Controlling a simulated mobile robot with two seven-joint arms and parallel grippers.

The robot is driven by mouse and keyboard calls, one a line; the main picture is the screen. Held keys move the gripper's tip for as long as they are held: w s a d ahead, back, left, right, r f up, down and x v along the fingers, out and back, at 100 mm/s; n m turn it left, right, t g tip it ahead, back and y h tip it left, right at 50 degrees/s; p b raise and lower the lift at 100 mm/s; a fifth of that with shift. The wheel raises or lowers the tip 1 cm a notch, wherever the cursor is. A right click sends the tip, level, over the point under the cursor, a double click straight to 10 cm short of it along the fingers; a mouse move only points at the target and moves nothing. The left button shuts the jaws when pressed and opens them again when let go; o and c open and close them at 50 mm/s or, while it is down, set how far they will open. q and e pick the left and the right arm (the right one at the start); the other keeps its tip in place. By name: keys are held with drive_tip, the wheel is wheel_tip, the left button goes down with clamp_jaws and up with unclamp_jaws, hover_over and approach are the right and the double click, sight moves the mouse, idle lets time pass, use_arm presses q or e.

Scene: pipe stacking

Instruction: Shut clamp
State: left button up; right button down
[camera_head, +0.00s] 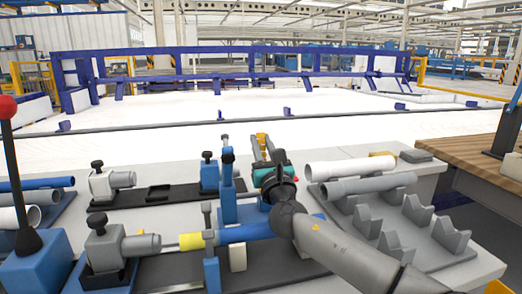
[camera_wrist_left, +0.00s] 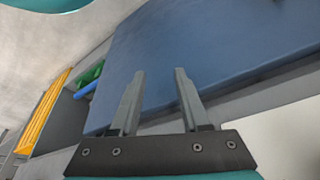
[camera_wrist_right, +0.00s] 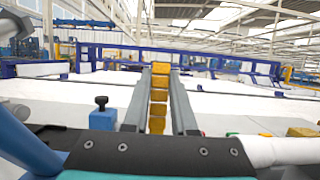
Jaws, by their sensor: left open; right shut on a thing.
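In the head view, a front blue clamp (camera_head: 211,272) with a grey upright lever stands by a blue pipe (camera_head: 245,232) with a yellow collar (camera_head: 190,241). A second blue clamp (camera_head: 228,192) stands behind it, its lever upright. My right gripper (camera_head: 264,143) is behind and right of these clamps, shut on a yellow-orange segmented piece, which shows between its fingers in the right wrist view (camera_wrist_right: 158,98). What this piece belongs to is unclear. My left gripper (camera_wrist_left: 153,85) is open and empty before a blue surface in its wrist view; the head view does not show it.
Grey fixtures with black knobs (camera_head: 103,245) stand at the left. A white pipe (camera_head: 350,168) and a grey pipe (camera_head: 368,186) lie on a rack at the right, beside empty grey cradles (camera_head: 412,208). A wooden table (camera_head: 480,158) is at far right.

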use_arm(q)
drive_tip(key=shift+w+r, duration=0.1)
drive_tip(key=shift+r, duration=0.85)
use_arm(e)
drive_tip(key=shift+s+f, duration=0.1)
drive_tip(key=shift+s, duration=0.1)
drive_tip(key=c, duration=0.7)
unclamp_jaws()
